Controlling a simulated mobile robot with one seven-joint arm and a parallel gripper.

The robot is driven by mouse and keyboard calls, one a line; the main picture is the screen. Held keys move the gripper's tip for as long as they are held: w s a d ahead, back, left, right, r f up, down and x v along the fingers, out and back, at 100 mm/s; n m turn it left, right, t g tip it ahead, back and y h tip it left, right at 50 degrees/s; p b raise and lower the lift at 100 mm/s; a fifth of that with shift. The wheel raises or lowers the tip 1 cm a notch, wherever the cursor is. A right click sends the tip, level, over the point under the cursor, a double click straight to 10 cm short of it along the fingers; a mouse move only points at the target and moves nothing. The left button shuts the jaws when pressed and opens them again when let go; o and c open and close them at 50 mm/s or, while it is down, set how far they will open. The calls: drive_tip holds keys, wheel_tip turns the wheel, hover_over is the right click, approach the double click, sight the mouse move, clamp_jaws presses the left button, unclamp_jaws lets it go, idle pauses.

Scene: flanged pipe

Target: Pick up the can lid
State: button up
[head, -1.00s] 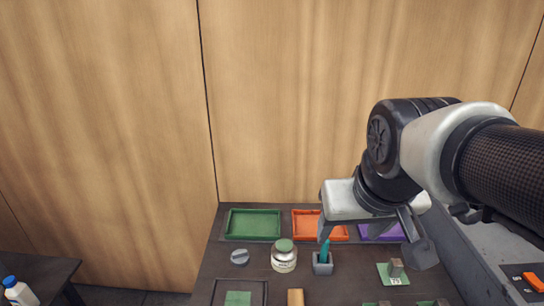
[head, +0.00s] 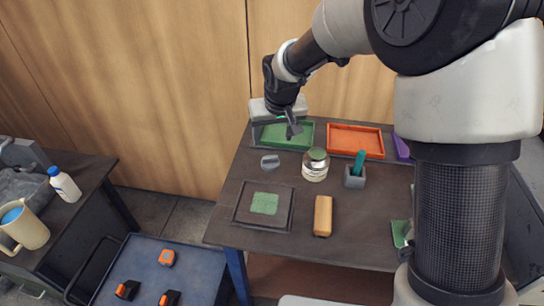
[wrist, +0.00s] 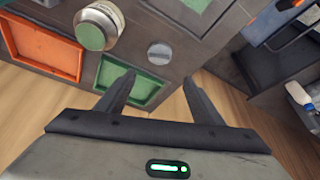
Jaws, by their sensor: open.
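A small grey round disc with a raised bar across its top (head: 270,162) lies flat on the dark table, left of the jar; it seems to be the can lid. It also shows in the wrist view (wrist: 159,53), ahead of the gap between my fingers. My gripper (head: 290,130) is above the green tray at the back of the table, behind and to the right of the disc. In the wrist view my gripper (wrist: 159,82) has its two fingers apart, with nothing between them.
A jar with a green top (head: 314,172) stands close to the disc's right. A green tray (head: 311,135) and an orange tray (head: 356,141) lie along the back. A grey holder with a teal item (head: 355,180), a yellow block (head: 323,215) and a dark framed panel (head: 242,203) are nearby.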

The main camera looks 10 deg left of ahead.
hover_over(270, 157)
drive_tip(key=s, duration=0.2)
drive_tip(key=f, duration=0.4)
drive_tip(key=d+f, duration=0.1)
drive_tip(key=f, duration=0.1)
drive_tip(key=shift+s+f, duration=0.15)
drive_tip(key=shift+f, duration=0.05)
drive_tip(key=shift+x, duration=2.65)
drive_tip(key=shift+d, duration=0.1)
drive_tip(key=shift+c, duration=0.4)
drive_tip(key=c, duration=1)
